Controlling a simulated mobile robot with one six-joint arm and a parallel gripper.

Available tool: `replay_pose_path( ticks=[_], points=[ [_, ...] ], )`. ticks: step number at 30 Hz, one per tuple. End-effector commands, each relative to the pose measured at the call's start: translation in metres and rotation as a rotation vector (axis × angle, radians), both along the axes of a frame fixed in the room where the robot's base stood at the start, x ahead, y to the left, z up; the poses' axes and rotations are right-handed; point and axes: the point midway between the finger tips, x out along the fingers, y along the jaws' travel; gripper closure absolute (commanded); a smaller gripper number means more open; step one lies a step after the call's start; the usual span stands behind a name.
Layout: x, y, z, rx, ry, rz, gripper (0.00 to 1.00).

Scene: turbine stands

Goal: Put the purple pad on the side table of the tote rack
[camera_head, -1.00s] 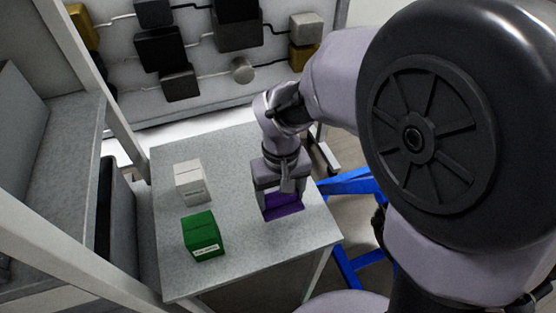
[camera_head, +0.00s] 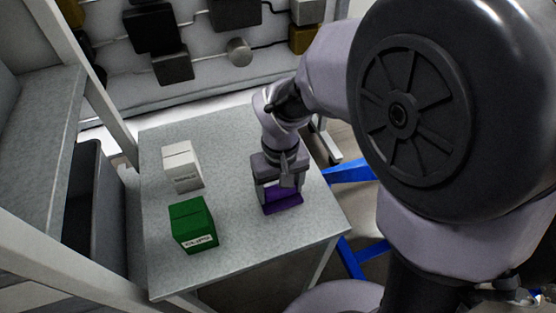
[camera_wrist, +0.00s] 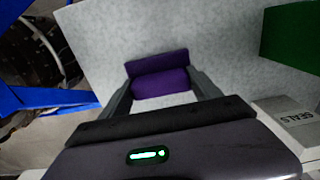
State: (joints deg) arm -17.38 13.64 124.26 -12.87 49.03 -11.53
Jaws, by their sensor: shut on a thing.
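The purple pad (camera_head: 283,202) is at my gripper (camera_head: 279,191), low over the right part of the grey side table (camera_head: 225,250). In the wrist view the purple pad (camera_wrist: 158,78) sits between the two fingers of my gripper (camera_wrist: 162,92), which are shut on it. The pad looks at or very near the tabletop; I cannot tell for sure whether it touches. The rack frame (camera_head: 85,75) stands to the left of the table.
A white box (camera_head: 182,167) labelled SEALS and a green box (camera_head: 192,225) stand on the table's left half. Clear tabletop lies between them and my gripper. A blue frame (camera_head: 350,172) is right of the table. A panel with dark boxes (camera_head: 150,30) is behind.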

Motion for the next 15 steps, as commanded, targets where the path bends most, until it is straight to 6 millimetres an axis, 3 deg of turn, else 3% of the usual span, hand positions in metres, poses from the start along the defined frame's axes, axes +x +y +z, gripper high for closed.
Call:
replay_pose_path(
  ticks=[15],
  points=[
    [0.0, 0.0, -0.0048, 0.0, 0.0, 0.0, 0.65]
  ],
)
